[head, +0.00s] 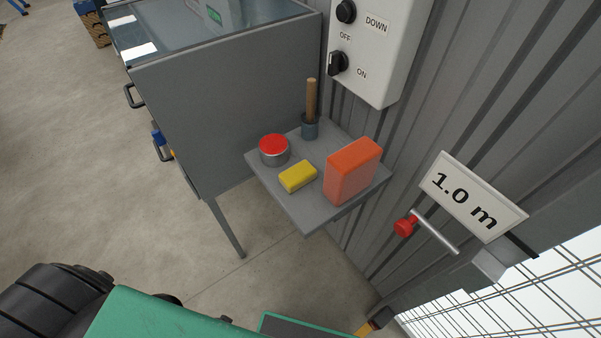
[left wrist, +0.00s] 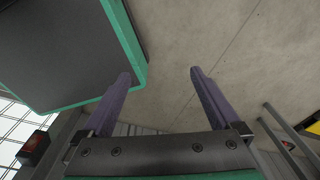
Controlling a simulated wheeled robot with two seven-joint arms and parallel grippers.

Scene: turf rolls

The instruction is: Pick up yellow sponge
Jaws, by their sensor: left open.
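The yellow sponge (head: 298,177) lies flat on a small grey shelf (head: 310,218) fixed to the corrugated wall, in the head view. An orange box (head: 352,171) stands to its right and a red-lidded tin (head: 274,150) stands behind it to the left. My left gripper (left wrist: 158,75) shows in the left wrist view with its two purple fingers apart and nothing between them. Bare floor lies beyond the fingers; the sponge is not in that view. Neither gripper shows in the head view.
A dark cup with a wooden handle (head: 311,112) stands at the shelf's back. A grey cabinet (head: 225,105) adjoins the shelf on the left. A switch box (head: 378,45) and a "1.0 m" sign (head: 472,196) are on the wall.

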